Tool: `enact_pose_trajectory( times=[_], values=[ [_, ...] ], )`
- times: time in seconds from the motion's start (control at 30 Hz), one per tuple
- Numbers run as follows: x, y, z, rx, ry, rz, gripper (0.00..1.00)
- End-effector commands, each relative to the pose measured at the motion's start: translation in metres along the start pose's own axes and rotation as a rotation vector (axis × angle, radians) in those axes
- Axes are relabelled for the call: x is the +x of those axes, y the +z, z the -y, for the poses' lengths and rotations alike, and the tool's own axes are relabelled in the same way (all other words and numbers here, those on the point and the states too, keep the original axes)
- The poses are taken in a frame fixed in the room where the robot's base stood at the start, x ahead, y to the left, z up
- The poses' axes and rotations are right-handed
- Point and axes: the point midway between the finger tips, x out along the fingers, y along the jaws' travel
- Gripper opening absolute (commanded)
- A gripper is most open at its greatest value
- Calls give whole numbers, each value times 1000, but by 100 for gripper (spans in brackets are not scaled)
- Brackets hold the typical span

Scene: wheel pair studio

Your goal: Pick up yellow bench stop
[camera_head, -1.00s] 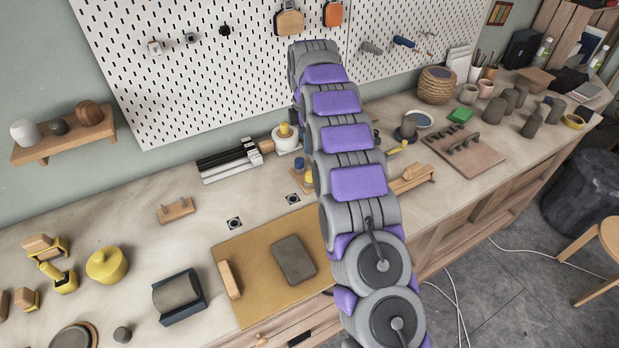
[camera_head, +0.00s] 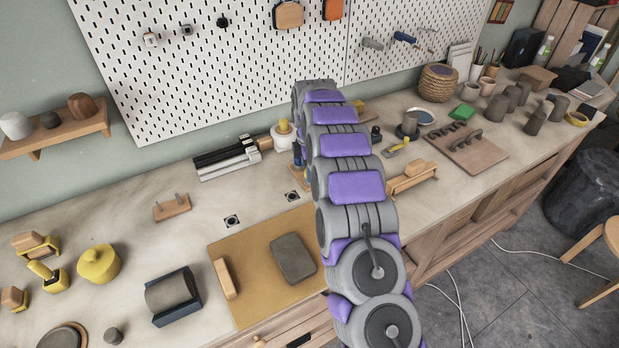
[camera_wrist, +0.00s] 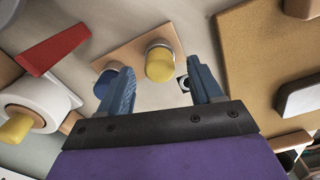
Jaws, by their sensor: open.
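In the wrist view the yellow bench stop (camera_wrist: 160,66) is a rounded yellow peg in a grey collar on a small wooden board (camera_wrist: 122,52). A blue peg (camera_wrist: 103,84) stands beside it, partly behind my left finger. My gripper (camera_wrist: 160,70) is open and empty. Its two blue fingers lie either side of the yellow stop in the picture; I cannot tell how far above it they are.
A tan mat (camera_head: 245,250) with a grey block (camera_head: 293,259) lies in front. The pegboard (camera_head: 200,75) rises behind.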

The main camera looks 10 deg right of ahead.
Motion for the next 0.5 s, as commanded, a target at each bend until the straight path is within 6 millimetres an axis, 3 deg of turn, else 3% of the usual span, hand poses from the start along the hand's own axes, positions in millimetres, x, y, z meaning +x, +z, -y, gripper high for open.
enact_pose_trajectory(
  times=[0.27, 0.5],
  values=[
    [7, 0, 0, 0, 3, 1, 65],
    [7, 0, 0, 0, 1, 1, 43]
  ],
)
